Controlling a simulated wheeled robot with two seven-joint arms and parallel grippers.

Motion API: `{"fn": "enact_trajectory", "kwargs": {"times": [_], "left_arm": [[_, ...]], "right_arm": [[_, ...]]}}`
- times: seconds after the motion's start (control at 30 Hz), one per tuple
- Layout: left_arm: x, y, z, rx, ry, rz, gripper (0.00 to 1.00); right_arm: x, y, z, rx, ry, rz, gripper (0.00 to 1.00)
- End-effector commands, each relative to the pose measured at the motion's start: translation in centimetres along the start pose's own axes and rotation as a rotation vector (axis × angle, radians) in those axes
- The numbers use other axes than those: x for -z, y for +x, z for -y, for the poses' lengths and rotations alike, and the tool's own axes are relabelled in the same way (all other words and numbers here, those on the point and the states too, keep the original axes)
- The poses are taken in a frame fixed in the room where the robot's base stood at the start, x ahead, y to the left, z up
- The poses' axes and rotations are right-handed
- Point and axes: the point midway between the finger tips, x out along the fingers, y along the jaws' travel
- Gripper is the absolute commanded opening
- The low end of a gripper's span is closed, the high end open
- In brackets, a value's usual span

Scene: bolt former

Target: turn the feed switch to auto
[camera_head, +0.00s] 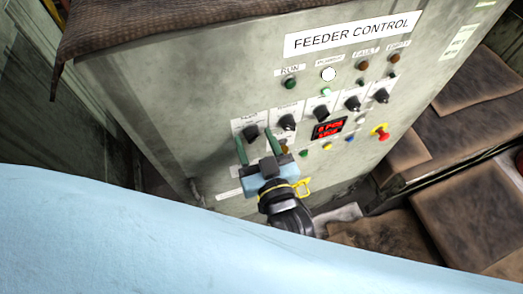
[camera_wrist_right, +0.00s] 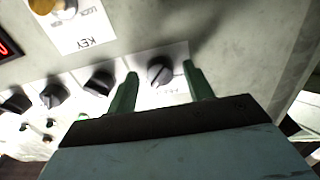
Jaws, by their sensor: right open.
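The grey feeder control panel (camera_head: 215,90) carries a row of black rotary knobs. The leftmost knob (camera_head: 251,132) also shows in the right wrist view (camera_wrist_right: 160,72), with a pale pointer line across its face. Its label is too small or blurred to read, so I cannot tell from the lettering that it is the feed switch. My right gripper (camera_head: 254,143) is open, its two green fingers on either side of this knob. In the right wrist view the gripper (camera_wrist_right: 159,75) shows gaps between fingers and knob. My left gripper is not in view.
More black knobs (camera_head: 287,122) sit to the right in the row. A red digital display (camera_head: 328,129), coloured buttons and a red emergency stop (camera_head: 380,132) lie below and right. Indicator lamps (camera_head: 328,74) are above. Brown-covered boxes (camera_head: 480,205) stand at the right.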

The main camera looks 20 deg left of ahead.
Motion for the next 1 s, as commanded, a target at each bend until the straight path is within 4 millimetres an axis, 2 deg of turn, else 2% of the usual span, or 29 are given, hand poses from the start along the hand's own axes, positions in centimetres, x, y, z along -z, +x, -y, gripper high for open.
{"fn": "enact_trajectory", "kwargs": {"times": [0.17,0.4,0.6,0.8,1.0], "left_arm": [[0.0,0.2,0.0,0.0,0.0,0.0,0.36],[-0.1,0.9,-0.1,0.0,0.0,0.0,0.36],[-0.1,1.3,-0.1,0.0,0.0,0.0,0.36],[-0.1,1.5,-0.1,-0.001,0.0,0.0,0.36],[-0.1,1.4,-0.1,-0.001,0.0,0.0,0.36]], "right_arm": [[-0.2,-2.4,0.0,0.001,0.0,0.003,0.52],[-0.3,-7.9,0.1,0.002,0.001,0.005,0.52],[-0.2,-11.5,0.0,0.001,0.001,0.004,0.52],[-0.1,-13.1,0.0,0.0,0.001,0.001,0.52],[0.0,-13.2,0.0,0.0,0.0,0.0,0.52]]}}
